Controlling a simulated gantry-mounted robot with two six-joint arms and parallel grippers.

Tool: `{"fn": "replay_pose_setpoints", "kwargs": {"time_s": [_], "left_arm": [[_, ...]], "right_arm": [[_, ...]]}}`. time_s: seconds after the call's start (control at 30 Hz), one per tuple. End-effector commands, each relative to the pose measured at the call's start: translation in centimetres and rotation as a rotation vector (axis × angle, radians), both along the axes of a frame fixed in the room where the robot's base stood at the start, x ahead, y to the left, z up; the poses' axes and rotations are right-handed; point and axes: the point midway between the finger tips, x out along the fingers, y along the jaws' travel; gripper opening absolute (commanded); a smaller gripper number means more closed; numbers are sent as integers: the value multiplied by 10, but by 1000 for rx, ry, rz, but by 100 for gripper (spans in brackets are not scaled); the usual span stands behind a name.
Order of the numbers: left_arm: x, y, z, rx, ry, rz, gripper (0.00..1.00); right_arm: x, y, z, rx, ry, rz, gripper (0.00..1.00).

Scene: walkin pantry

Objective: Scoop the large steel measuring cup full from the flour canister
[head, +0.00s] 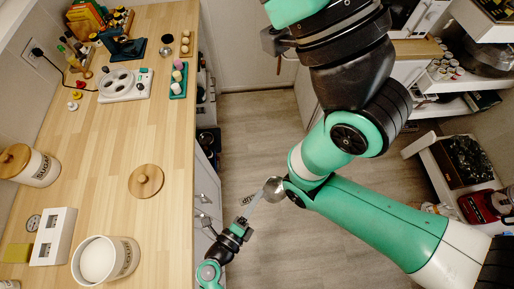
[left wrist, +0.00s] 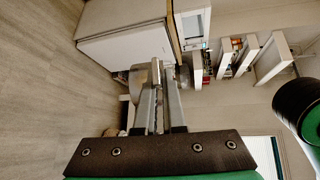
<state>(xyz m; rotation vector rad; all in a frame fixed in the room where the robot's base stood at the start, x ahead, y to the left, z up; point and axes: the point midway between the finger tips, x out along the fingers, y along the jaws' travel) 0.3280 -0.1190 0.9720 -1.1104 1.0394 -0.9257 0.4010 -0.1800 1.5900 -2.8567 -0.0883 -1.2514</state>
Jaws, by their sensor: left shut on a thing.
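The large steel measuring cup (head: 274,188) is at the end of a thin handle held by my left gripper (head: 242,222). Cup and gripper are out over the floor, right of the counter edge. In the left wrist view the gripper's fingers (left wrist: 164,110) are shut on the narrow handle; the bowl is hard to make out there. The flour canister (head: 129,257) stands open on the counter at the lower left, with white flour inside. My left gripper is right of the canister and apart from it. My right arm crosses the right of the head view; its fingertips do not show.
A round wooden lid (head: 146,181) lies on the counter (head: 120,135). A lidded canister (head: 42,170) lies left. A white block with square openings (head: 54,236) and a yellow sponge (head: 17,253) are beside the open canister.

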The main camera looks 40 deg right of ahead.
Motion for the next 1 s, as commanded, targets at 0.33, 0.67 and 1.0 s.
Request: {"fn": "replay_pose_setpoints", "kwargs": {"time_s": [0.33,0.67,1.0], "left_arm": [[81,130,46,59,-30,-108,0],[140,301,103,114,-38,89,0],[154,459,160,174,-28,383,0]], "right_arm": [[0,0,2,0,0,0,50],[0,0,3,0,0,0,50],[0,0,4,0,0,0,50]]}}
